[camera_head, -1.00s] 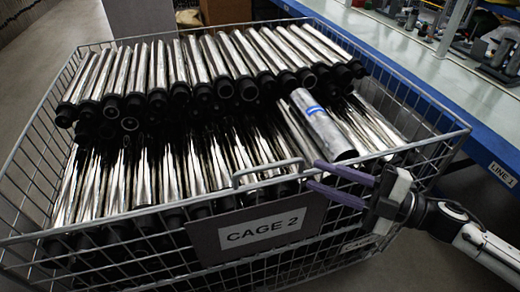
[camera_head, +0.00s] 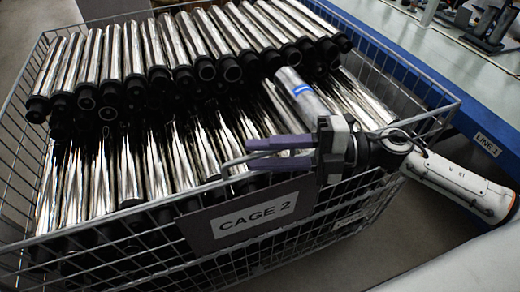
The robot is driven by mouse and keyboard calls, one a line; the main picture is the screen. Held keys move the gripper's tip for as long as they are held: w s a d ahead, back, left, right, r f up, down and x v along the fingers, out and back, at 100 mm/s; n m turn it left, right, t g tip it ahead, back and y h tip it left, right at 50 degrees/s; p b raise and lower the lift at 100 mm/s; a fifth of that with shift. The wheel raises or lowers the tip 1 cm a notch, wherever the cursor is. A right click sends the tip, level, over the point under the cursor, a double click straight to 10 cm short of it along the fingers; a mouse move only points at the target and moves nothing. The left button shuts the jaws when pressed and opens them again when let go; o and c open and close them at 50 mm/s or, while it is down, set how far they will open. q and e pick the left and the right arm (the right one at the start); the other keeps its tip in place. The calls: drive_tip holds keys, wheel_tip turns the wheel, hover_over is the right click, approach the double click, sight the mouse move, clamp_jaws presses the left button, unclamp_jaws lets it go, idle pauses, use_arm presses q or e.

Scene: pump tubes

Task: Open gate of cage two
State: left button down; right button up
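Cage two (camera_head: 440,112) is a grey wire cage filled with shiny metal tubes with black ends. Its front carries a dark plate with the label CAGE 2 (camera_head: 258,217). A wire handle (camera_head: 232,164) rises from the top of the front side, above the label. My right gripper (camera_head: 250,154) comes in from the right with its two purple fingers pointing left, at the handle. The fingers look apart, with the handle's right part at or between them; contact is unclear. The gripper body hides the handle's right end. My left gripper is not in view.
A blue-edged workbench (camera_head: 465,125) labelled LINE 1 runs along the right, behind the cage. One tube with a blue band (camera_head: 300,90) lies on top of the others near my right gripper. Grey floor shows at the upper left.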

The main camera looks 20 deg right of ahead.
drive_tip(key=shift+w+a, duration=0.2)
drive_tip(key=shift+a, duration=0.25)
drive_tip(key=shift+c, duration=0.4)
clamp_jaws()
drive_tip(key=shift+f, duration=0.1)
